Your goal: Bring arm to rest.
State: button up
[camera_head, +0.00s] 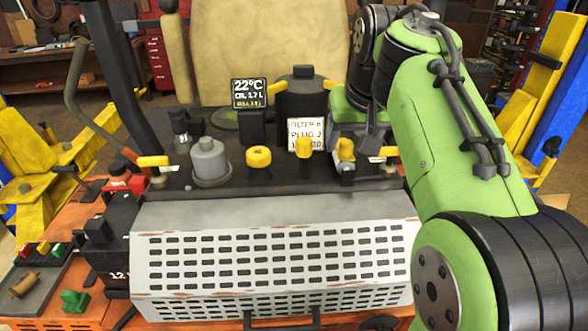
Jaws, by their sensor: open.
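My green and black arm rises on the right side of the head view and bends at the top. Its far end comes down over the back right of the engine deck. My gripper (354,138) is there, small and partly lost against dark parts. Its jaws are open, and I see nothing held in them. A yellow-handled fitting (346,154) stands just below it; I cannot tell whether they touch.
The mower's slotted grey cover (275,262) fills the front. On the deck stand a grey cylinder (209,160), a yellow cap (259,157), a white sign (305,132) and a black display (249,93). Yellow lift parts (50,185) flank the mower. The seat (262,45) is behind.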

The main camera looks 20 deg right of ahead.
notch_tip(320, 180, up, 2)
jog(key=shift+r+p, duration=0.25)
jog(key=shift+p, duration=0.6)
jog(key=shift+f, duration=0.1)
jog(key=shift+f, duration=0.1)
